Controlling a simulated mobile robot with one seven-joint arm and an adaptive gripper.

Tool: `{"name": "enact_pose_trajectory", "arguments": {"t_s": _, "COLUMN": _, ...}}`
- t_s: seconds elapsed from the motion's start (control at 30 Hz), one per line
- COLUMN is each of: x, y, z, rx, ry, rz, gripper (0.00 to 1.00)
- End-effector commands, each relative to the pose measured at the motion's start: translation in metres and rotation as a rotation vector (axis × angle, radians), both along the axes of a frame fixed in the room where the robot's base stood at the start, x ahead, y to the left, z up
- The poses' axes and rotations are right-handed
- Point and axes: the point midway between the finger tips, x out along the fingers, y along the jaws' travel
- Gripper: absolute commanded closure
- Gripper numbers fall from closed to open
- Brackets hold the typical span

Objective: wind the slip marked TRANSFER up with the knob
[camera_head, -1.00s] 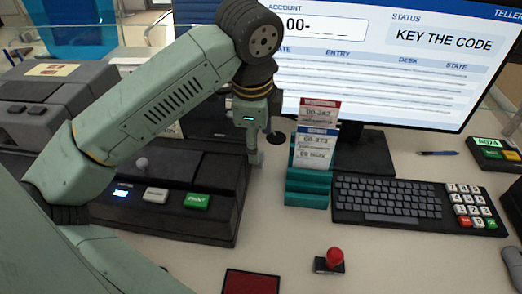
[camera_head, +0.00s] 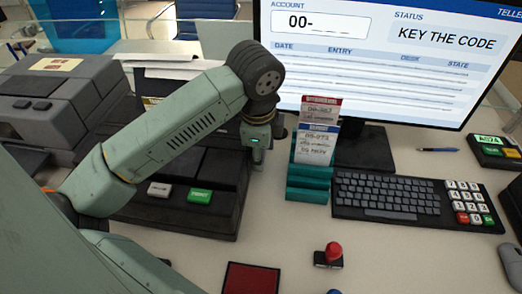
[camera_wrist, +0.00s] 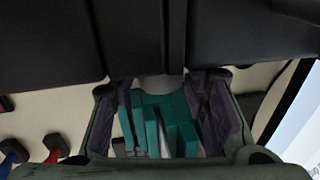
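Two printed slips stand in a teal stepped holder (camera_head: 305,193), one with a red header (camera_head: 322,101) and one with a blue header (camera_head: 316,148). The header words are too small to read surely, so I cannot tell which is TRANSFER. A black slip machine (camera_head: 222,212) stands left of the holder. A dark round knob (camera_head: 279,131) shows beside my wrist, partly hidden. My gripper (camera_head: 257,162) points down between the machine and holder. In the wrist view its fingers (camera_wrist: 165,95) are apart, with the teal holder showing beyond them; I see nothing gripped.
The machine's front has a grey button (camera_head: 159,189) and a green button (camera_head: 199,196). A keyboard (camera_head: 390,197) with keypad lies right of the holder, below the monitor (camera_head: 380,60).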

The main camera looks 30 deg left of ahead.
Motion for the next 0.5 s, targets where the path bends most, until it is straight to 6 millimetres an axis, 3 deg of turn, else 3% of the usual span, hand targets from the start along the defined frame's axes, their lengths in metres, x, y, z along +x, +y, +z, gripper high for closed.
{"name": "enact_pose_trajectory", "arguments": {"t_s": 0.5, "x": 0.0002, "y": 0.0002, "z": 0.0005, "rx": 0.0, "ry": -0.001, "rz": 0.0, "gripper": 0.94}}
